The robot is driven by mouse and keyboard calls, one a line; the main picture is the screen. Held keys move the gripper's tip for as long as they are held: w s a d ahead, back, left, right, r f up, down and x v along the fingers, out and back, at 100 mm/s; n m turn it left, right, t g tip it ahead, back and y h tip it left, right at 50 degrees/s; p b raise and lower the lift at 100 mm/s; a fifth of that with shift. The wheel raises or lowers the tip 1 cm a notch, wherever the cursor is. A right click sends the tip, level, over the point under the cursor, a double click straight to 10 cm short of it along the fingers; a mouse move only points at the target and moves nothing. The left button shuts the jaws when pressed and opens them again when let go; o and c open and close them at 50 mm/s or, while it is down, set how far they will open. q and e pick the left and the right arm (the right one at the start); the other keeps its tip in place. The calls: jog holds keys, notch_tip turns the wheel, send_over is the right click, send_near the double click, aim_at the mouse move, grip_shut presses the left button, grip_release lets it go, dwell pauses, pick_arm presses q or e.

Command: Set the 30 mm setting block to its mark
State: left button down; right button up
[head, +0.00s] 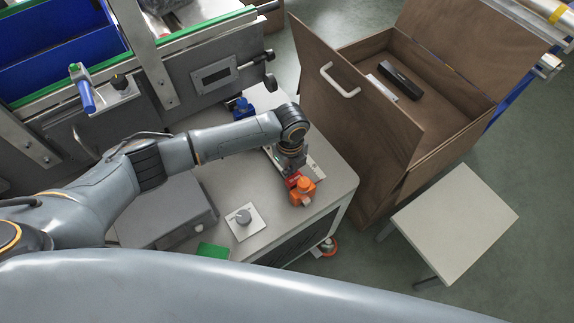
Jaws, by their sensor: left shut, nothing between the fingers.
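My left arm reaches in from the left over the grey cart top (265,180). My left gripper (291,172) points down near the cart's right edge, shut and empty. Just below it are a small red piece (293,181) and an orange block-like piece (304,193), close together on a pale metal strip (315,170). The gripper hides part of the red piece, and I cannot tell whether it touches it. I cannot tell which piece is the 30 mm setting block, and I cannot make out its mark. My right gripper is not in view.
A white plate with a grey knob (243,216), a green piece (212,250) and a grey case (165,212) are on the cart. A blue piece (243,108) stands behind my forearm. An open wooden cabinet (365,110) and a pale stool (455,222) are to the right.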

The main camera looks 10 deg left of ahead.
pick_arm(q)
jog(key=shift+s+d+r, duration=0.2)
jog(key=shift+s+d, duration=0.1)
jog(key=shift+f, duration=0.15)
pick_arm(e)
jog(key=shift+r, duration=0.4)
